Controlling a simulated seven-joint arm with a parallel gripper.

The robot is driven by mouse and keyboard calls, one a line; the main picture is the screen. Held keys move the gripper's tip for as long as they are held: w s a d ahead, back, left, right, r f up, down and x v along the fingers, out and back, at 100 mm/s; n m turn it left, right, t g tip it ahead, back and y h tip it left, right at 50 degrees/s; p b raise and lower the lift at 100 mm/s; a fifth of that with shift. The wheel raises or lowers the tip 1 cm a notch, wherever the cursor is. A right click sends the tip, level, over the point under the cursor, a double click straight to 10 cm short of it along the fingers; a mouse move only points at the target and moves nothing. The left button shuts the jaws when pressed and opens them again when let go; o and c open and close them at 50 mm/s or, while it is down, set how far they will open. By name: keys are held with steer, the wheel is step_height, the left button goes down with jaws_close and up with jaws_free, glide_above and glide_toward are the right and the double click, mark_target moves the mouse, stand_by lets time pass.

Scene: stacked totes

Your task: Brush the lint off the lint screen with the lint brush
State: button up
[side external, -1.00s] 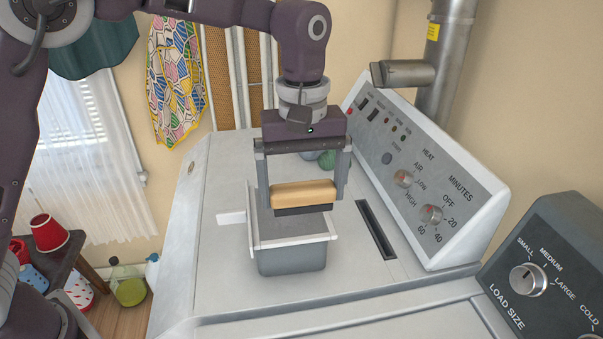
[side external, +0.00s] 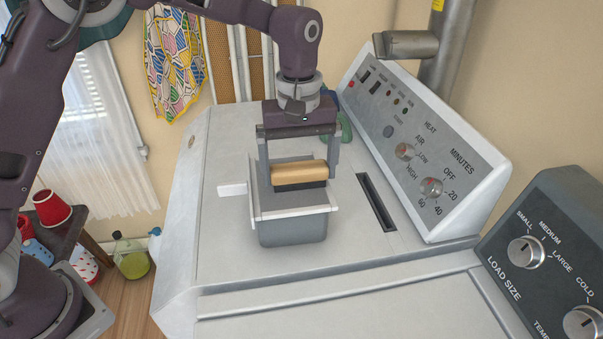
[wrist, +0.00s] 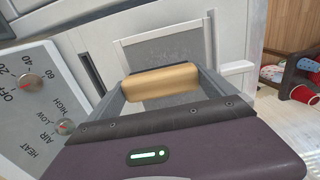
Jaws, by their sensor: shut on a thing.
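My gripper (side external: 299,174) is shut on the lint brush (side external: 298,173), a tan wooden block with a dark bristle strip beneath. The brush lies crosswise between the two fingers; it also shows in the wrist view (wrist: 160,81). The lint screen (side external: 262,196) is a grey panel with a white frame and a white tab at its left. It sits over a grey bin (side external: 292,230) on the dryer top. The brush is over the screen; I cannot tell whether the bristles touch it. The wrist view shows part of the screen (wrist: 165,50) beyond the brush. No lint can be made out.
A dark slot (side external: 376,203) lies to the right in the dryer top (side external: 220,255). The sloped control panel (side external: 425,155) with knobs rises beyond it. A green object (side external: 345,126) is partly hidden behind my gripper. The dryer top at the left is clear.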

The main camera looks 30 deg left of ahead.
steer(key=shift+w+a, duration=2.75)
steer(key=shift+a, duration=0.25)
steer(key=shift+s+a, duration=0.25)
steer(key=shift+s, duration=0.35)
steer(key=shift+s+d, duration=4.3)
steer(key=shift+s+a, duration=0.5)
steer(key=shift+a, duration=0.15)
steer(key=shift+w+a, duration=4.25)
steer(key=shift+w, duration=0.15)
steer(key=shift+w+r, duration=0.1)
steer(key=shift+r, duration=0.1)
step_height(320, 180, up, 8)
